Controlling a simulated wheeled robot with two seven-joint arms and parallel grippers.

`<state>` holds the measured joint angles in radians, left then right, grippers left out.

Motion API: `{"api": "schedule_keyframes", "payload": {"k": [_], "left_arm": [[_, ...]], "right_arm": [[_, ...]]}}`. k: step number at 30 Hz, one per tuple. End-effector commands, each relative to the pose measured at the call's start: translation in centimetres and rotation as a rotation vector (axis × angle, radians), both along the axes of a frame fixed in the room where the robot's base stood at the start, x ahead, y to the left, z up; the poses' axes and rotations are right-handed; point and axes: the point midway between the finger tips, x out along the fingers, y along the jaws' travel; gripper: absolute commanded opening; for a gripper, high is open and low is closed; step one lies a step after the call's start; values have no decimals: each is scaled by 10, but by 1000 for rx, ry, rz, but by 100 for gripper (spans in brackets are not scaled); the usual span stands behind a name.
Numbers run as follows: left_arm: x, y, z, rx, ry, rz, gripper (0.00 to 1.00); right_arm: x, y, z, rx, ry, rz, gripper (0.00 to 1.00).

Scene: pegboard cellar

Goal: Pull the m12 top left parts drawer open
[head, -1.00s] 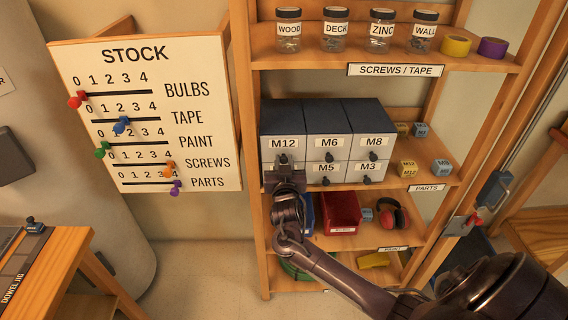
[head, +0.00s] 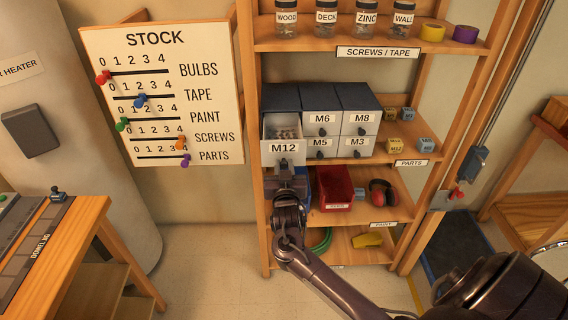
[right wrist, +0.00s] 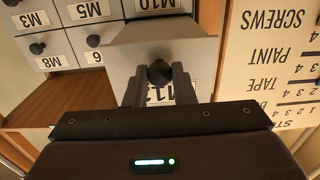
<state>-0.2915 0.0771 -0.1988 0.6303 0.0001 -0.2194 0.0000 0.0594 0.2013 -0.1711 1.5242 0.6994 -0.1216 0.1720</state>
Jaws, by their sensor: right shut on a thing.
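The M12 drawer (head: 284,147) is the top left one of the grey parts cabinet (head: 322,97). It stands pulled out toward me, and small metal parts show inside it. My right gripper (head: 287,172) is at the drawer's front. In the right wrist view its two fingers (right wrist: 160,84) are shut on the dark round knob (right wrist: 160,72) of the drawer, whose front (right wrist: 190,60) appears upside down. The fingers cover part of the M12 label there. My left gripper is not in view.
The M6 (head: 322,121) and M8 (head: 360,121) drawers beside it are closed. A red bin (head: 338,188) and ear defenders (head: 382,193) sit on the shelf below. The stock board (head: 165,95) hangs at the left. A wooden bench (head: 50,235) stands at lower left.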

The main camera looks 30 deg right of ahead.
Motion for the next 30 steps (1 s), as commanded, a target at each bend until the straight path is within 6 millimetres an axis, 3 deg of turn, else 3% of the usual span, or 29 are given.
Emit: {"api": "schedule_keyframes", "payload": {"k": [8,9,14,23,30], "left_arm": [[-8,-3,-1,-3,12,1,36],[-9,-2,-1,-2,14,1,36],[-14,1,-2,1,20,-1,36],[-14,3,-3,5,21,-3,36],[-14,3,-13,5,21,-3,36]], "right_arm": [[0,0,2,-1,-5,0,0],[0,0,2,-1,-5,0,24],[0,0,2,-1,-4,0,44],[-2,1,0,0,-2,0,44],[-30,19,-3,2,-1,2,44]]}}
